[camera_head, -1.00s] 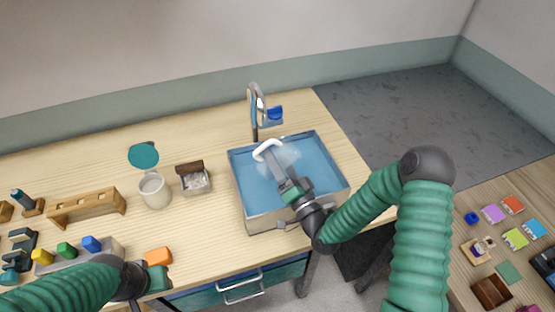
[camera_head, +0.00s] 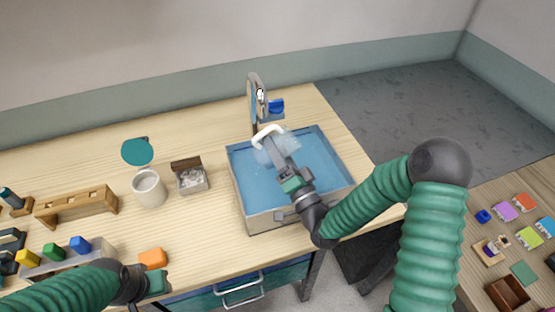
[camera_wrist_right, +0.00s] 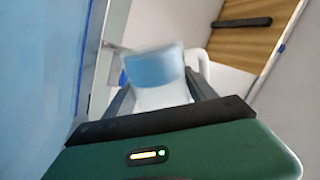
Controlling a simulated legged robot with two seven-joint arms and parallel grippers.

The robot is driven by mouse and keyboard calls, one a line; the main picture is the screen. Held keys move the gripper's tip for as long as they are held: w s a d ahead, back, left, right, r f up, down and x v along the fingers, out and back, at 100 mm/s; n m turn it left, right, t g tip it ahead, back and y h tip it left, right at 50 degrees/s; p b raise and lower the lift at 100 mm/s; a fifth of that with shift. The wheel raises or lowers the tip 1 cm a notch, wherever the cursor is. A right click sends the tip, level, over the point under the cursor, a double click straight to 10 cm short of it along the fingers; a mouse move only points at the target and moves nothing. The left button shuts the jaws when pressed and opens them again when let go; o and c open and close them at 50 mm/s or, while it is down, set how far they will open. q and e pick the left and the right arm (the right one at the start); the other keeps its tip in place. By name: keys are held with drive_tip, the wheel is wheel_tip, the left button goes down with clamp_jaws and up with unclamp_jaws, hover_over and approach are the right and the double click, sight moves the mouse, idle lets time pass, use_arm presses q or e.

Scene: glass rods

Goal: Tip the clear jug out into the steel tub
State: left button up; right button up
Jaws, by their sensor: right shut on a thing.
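The clear jug (camera_head: 288,144) with its white handle (camera_head: 268,131) is held over the steel tub (camera_head: 240,195), near its back edge. The tub has a blue inside. My right gripper (camera_head: 277,152) is shut on the jug. In the right wrist view the jug (camera_wrist_right: 155,72) is blurred and bluish between the fingers, and it looks tilted. Whether anything is running out of it cannot be told. My left gripper (camera_head: 150,288) is low at the left, apart from the jug; its jaw opening is unclear.
A tap (camera_head: 257,98) stands behind the tub. A white mug (camera_head: 149,188) and a small box (camera_head: 191,178) stand left of it. A wooden rack (camera_head: 76,205) and an orange block (camera_head: 153,258) lie further left. A second table (camera_head: 465,282) is at the right.

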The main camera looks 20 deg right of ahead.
use_arm(q)
drive_tip(key=shift+f, duration=0.3)
use_arm(e)
drive_tip(key=shift+r, duration=0.1)
